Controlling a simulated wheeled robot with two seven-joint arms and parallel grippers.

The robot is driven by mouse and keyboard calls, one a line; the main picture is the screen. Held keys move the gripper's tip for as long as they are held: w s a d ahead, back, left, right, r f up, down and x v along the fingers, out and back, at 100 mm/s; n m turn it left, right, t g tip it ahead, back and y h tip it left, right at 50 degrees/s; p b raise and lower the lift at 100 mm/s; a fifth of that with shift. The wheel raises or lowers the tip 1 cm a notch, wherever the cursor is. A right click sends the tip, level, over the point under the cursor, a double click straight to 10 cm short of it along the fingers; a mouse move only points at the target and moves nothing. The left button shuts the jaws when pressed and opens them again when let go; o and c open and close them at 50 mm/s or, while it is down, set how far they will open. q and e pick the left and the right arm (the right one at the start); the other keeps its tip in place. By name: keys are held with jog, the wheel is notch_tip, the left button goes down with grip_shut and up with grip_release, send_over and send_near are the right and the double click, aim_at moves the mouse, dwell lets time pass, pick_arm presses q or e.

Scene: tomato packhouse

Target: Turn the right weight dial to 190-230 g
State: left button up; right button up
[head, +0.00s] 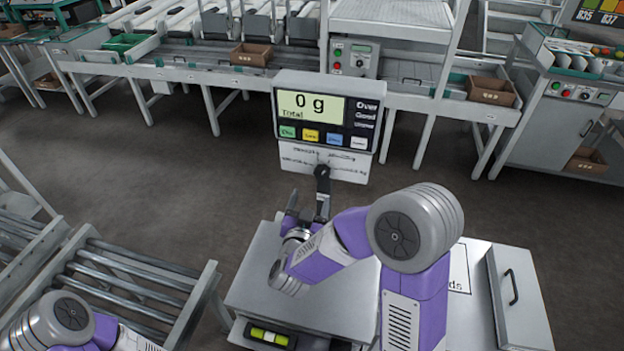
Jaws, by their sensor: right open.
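A bench scale stands in front of me. Its display (325,112) reads "0 g" and "Total", with coloured buttons below. A pale plate (352,168) with small, unreadable print hangs under the display. I cannot make out the right weight dial or its setting. My right gripper (307,190) reaches from the lower right over the scale's grey platform (255,275), its fingers apart and empty just below the plate. I cannot tell whether it touches anything. Part of my left arm shows at the lower left; its gripper is out of view.
A roller conveyor (130,270) stands at the left. A grey lidded box (518,300) with a black handle is at the right. A sorting line (200,65) with cardboard boxes (492,90) runs along the back. Open floor (150,160) lies between.

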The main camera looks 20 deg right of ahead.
aim_at(317, 175)
pick_arm(q)
jog(key=shift+w+f+b, duration=0.2)
jog(key=shift+f+b, duration=0.15)
jog(key=shift+f, duration=0.15)
jog(key=shift+w+f+b, duration=0.15)
jog(key=shift+f+b, duration=0.2)
jog(key=shift+f, duration=0.15)
pick_arm(e)
jog(key=shift+m+h, duration=0.5)
jog(key=shift+h, duration=0.4)
jog(key=shift+w+d+r, duration=0.35)
jog(key=shift+w+d, duration=0.55)
jog(key=shift+w, duration=0.05)
jog(key=shift+w+d+r, duration=0.4)
jog(key=shift+w+d, duration=0.5)
jog(key=shift+w, duration=0.1)
jog(key=shift+w+d+r, duration=0.35)
jog(key=shift+w+d, duration=0.55)
jog(key=shift+w, duration=0.05)
